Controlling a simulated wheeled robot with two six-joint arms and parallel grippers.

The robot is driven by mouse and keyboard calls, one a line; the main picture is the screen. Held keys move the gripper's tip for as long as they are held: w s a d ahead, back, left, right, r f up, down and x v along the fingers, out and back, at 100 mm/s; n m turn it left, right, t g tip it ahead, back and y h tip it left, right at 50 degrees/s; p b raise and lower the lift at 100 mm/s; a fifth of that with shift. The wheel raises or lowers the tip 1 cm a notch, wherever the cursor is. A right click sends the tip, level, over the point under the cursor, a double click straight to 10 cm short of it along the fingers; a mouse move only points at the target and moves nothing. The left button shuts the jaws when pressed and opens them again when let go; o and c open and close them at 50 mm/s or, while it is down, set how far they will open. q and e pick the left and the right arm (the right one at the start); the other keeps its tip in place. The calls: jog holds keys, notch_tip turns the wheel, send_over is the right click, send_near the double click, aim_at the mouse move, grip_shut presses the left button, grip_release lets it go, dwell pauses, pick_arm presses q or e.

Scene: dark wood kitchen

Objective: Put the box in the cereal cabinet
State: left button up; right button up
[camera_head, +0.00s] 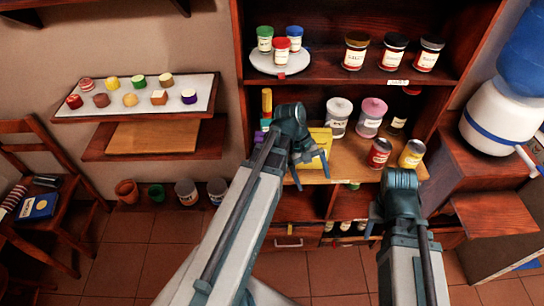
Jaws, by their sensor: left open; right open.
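A blue box (40,206) with a pale label lies on the wooden chair at the far left. A yellow box (322,140) stands on the middle shelf of the dark wood cabinet (243,100), partly hidden by my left gripper. My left gripper (309,170) is open in front of this yellow box; I cannot tell whether it touches it. My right gripper (390,232) is open and empty, lower and to the right, in front of the lower compartments. Which compartment is for cereal cannot be read.
Jars and cans (380,153) stand on the middle shelf right of the yellow box. More jars (394,52) and a white round tray (262,64) fill the shelf above. A water dispenser (500,118) stands at right. Floor at left is partly clear.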

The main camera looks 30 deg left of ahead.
pick_arm(q)
jog(key=w+a+r+n+t+h+b, duration=0.1)
jog(key=w+a+n+t+h, duration=0.1)
jog(key=a+n, duration=0.45)
jog(key=w+a+r+n+t+h+b, duration=0.1)
jog(key=a+n+t+h, duration=0.15)
jog(key=a, duration=0.65)
jog(key=n+t+b, duration=0.2)
jog(key=n+t, duration=0.3)
jog(key=n, duration=0.4)
send_near(256, 138)
notch_tip(256, 138, up, 3)
jog(key=w, duration=0.1)
jog(key=b+x, duration=0.2)
jog(key=x, duration=0.2)
jog(key=b+x, duration=0.1)
jog(key=x, duration=0.4)
jog(key=shift+s+d+f+b, duration=0.2)
jog(key=shift+s+f+b, duration=0.05)
jog(key=shift+b, duration=0.15)
jog(key=shift+d+f, duration=0.15)
jog(key=shift+f, duration=0.1)
jog(key=b+x, duration=0.2)
jog(key=x, duration=0.1)
jog(key=b+x, duration=0.1)
jog(key=shift+s+d+f, duration=0.1)
jog(key=shift+d+f, duration=0.15)
jog(key=shift+f, duration=0.2)
jog(key=shift+d, duration=0.15)
jog(key=shift+r, duration=0.1)
